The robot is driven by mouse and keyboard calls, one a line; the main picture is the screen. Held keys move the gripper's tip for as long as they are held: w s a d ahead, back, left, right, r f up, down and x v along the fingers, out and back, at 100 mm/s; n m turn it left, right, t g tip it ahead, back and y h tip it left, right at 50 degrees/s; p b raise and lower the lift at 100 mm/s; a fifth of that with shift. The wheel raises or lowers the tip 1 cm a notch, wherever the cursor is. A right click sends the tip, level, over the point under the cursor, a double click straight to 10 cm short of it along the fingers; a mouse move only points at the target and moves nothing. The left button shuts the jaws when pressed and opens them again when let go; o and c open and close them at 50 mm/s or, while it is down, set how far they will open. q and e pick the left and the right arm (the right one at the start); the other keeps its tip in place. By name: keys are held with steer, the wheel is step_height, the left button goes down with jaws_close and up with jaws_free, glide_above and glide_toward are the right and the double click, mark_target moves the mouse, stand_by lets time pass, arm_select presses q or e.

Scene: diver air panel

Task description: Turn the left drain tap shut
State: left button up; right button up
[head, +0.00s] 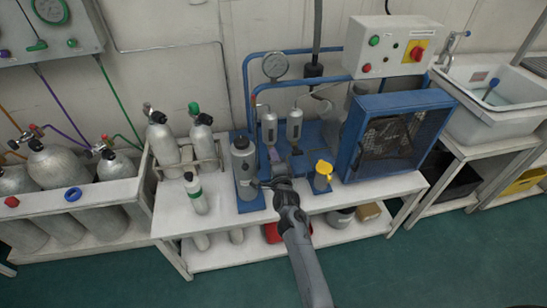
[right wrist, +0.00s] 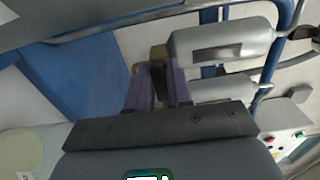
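Two grey cylindrical bowls hang side by side on the blue pipework. The left bowl (head: 269,128) also shows as the upper cylinder in the right wrist view (right wrist: 220,48). The right bowl (head: 294,123) is the lower cylinder there (right wrist: 222,90). The left drain tap (right wrist: 158,72), a dark lever with a brownish edge, is at the left bowl's bottom end. My right gripper (right wrist: 159,85) has its purple fingers on either side of this lever and appears shut on it. In the head view the right gripper (head: 275,157) largely hides the tap. My left gripper is out of view.
A grey bottle (head: 244,165) stands close left of my right gripper, and a yellow-topped container (head: 323,175) stands to its right. A blue mesh-fronted unit (head: 395,135) is further right. A control box (head: 390,47) is above. Gas cylinders (head: 163,140) stand at left.

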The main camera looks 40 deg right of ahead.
steer(key=shift+o, duration=1.4)
